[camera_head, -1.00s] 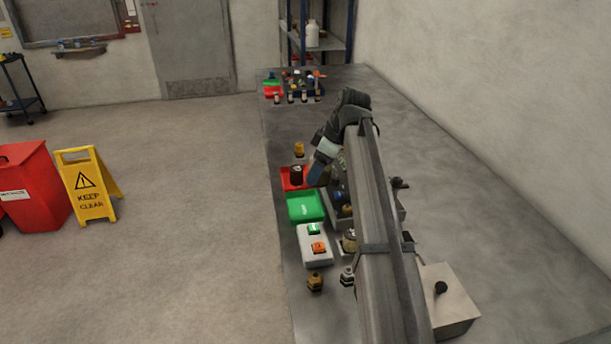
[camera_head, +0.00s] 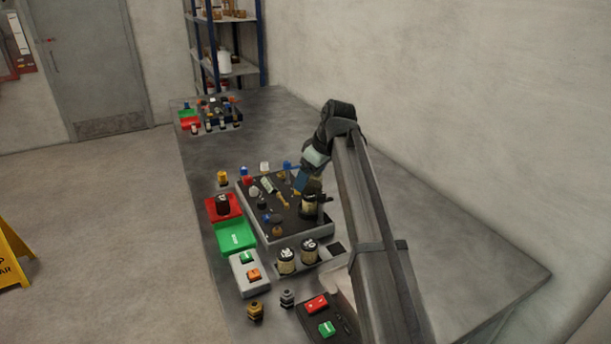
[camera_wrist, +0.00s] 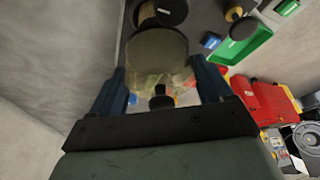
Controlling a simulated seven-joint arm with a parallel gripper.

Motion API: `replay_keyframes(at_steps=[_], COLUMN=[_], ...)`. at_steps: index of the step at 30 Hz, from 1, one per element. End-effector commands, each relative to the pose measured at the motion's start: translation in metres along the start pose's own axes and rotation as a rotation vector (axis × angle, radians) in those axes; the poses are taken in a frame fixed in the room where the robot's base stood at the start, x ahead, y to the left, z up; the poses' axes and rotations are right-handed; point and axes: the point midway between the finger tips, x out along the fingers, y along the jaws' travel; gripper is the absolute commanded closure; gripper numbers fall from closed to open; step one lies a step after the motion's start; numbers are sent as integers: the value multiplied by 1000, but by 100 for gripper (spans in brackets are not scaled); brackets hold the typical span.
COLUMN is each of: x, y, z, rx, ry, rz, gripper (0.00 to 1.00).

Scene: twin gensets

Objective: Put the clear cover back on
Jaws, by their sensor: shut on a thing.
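My gripper (camera_wrist: 160,72) shows two blue fingers in the wrist view, closed on the sides of a see-through, yellowish round piece (camera_wrist: 150,78), which appears to be the clear cover. A black knob (camera_wrist: 160,97) shows between the fingers, close to the palm. In the head view my gripper (camera_head: 303,184) is low over the right part of the dark tray (camera_head: 282,232). A dark jar-like thing with a pale band (camera_head: 309,207) shows just below the fingers; whether it is held or standing there I cannot tell. The cover's lower edge is not clear.
Two black-topped jars (camera_head: 286,263) stand in front of the tray. A red tray (camera_head: 214,207), a green tray (camera_head: 236,236) and a button box (camera_head: 247,273) line its left. A red-and-green button panel (camera_head: 322,316) lies nearer. The bench is bare to the right (camera_head: 450,255).

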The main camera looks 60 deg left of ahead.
Motion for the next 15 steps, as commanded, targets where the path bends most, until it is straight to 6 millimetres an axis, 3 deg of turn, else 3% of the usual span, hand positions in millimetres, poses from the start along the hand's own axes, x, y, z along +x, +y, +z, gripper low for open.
replay_keyframes(at_steps=[15], x=[33], y=[-1], z=[14], rx=[-1], ry=[0], rz=[-1], gripper=[52])
